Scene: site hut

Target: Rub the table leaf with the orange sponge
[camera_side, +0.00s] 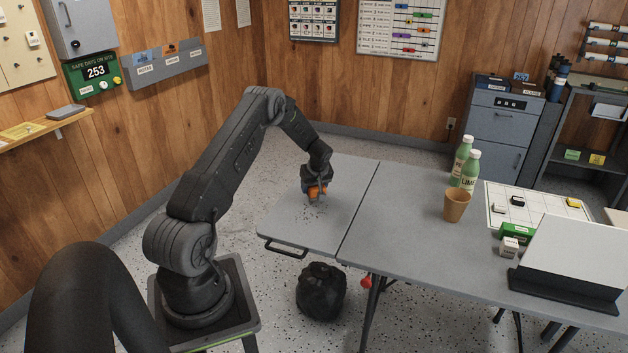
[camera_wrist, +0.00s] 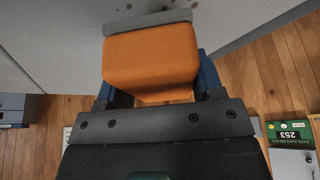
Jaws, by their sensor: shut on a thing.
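The orange sponge (camera_side: 316,189) is held in my gripper (camera_side: 317,192) over the table leaf (camera_side: 285,222) in the side view. The leaf is the grey panel left of the main table, with a dark handle on its front edge. In the wrist view, the sponge (camera_wrist: 152,62) sits between the blue fingers of my gripper (camera_wrist: 152,80), with a grey strip along its far end. Several small dark specks lie on the leaf around the sponge. I cannot tell whether the sponge touches the leaf.
A black bag (camera_side: 321,292) sits on the floor below. Most of the leaf is clear.

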